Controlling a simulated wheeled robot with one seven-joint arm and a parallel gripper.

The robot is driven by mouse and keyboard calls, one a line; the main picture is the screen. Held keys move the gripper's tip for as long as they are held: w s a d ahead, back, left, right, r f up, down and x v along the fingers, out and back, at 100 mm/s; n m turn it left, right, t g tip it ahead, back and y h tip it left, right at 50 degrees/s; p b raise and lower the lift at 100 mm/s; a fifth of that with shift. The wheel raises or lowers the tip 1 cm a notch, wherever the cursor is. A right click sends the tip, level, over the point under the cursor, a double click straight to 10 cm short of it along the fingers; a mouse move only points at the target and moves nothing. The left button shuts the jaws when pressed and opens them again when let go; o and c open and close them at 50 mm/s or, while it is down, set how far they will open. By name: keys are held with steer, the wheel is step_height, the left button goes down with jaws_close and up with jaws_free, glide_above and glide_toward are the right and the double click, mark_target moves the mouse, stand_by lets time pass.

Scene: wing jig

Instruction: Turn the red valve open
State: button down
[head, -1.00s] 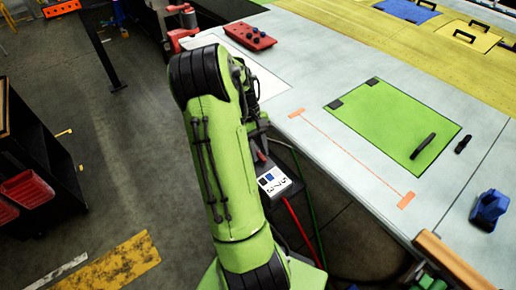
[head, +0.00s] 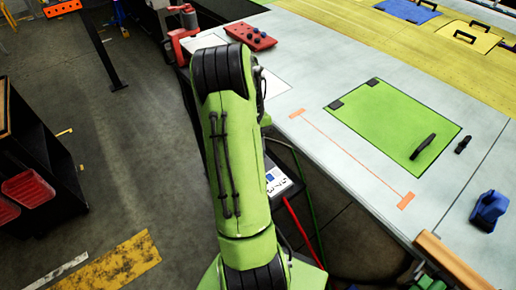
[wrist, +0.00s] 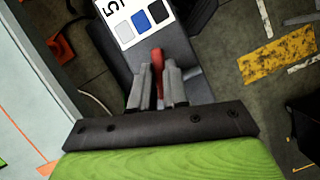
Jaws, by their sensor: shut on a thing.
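The red valve (wrist: 157,58) shows in the wrist view as a narrow red handle between my fingertips. It sits at a dark grey unit (wrist: 180,50) with a white label carrying blue, black and grey squares. My gripper (wrist: 157,76) has its two grey fingers closed on the handle from both sides. Most of the handle is hidden between the fingers, so its exact angle is hard to tell. In the head view my green arm hides the gripper and the valve; only part of the labelled unit (head: 278,182) shows at the arm's right side.
A pale worktable (head: 310,165) with a green panel (head: 395,125) stands to the right. Red and green hoses (head: 302,232) run down beside the unit. A red block (head: 250,36) and a blue tool (head: 489,210) lie on the table.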

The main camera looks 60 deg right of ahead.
steer(key=m, duration=0.1)
steer(key=m+t+p, duration=0.1)
steer(key=m, duration=0.1)
steer(key=shift+w+a+r+m+y, duration=0.15)
steer(key=shift+w+m+y, duration=0.05)
steer(key=shift+m+y, duration=0.1)
steer(key=m, duration=0.1)
steer(key=m+t+p, duration=0.1)
steer(key=m+p, duration=0.1)
steer(key=shift+w+m+t, duration=0.25)
steer(key=shift+m+t, duration=0.05)
steer(key=shift+m, duration=0.1)
steer(key=m, duration=0.1)
steer(key=m+t+p, duration=0.1)
steer(key=m+p, duration=0.1)
steer(key=shift+w+y, duration=0.25)
steer(key=shift+y, duration=0.05)
steer(key=shift+w+m+t+p, duration=0.2)
steer(key=shift+m+t+p, duration=0.65)
steer(key=shift+m, duration=0.95)
steer(key=shift+h, duration=0.4)
steer(key=c, duration=1.1)
jaws_free()
